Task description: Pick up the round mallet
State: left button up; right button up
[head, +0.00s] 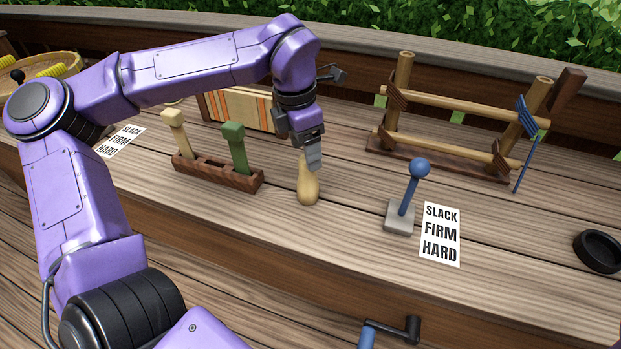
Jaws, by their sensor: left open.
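A tan, pear-shaped wooden piece (308,190), which looks like the round mallet, stands about upright on the plank table near the middle of the head view. My left gripper (313,158) points down right over its narrow upper end. The gripper is open, and its fingers overlap the top of the piece in the picture. The fingers hide that top, and I cannot tell whether they touch it. My right gripper is not in view.
A brown rack (217,172) holds a cream and a green mallet-like tool left of the gripper. Behind are a wooden frame (440,106) and a striped box (238,108). A black ring (598,252) lies far right.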

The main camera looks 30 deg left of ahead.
aim_at(308, 180)
pick_arm(q)
jog(key=f, duration=0.5)
jog(key=shift+w+d+f, duration=0.15)
jog(key=shift+w+f, duration=0.2)
grip_shut()
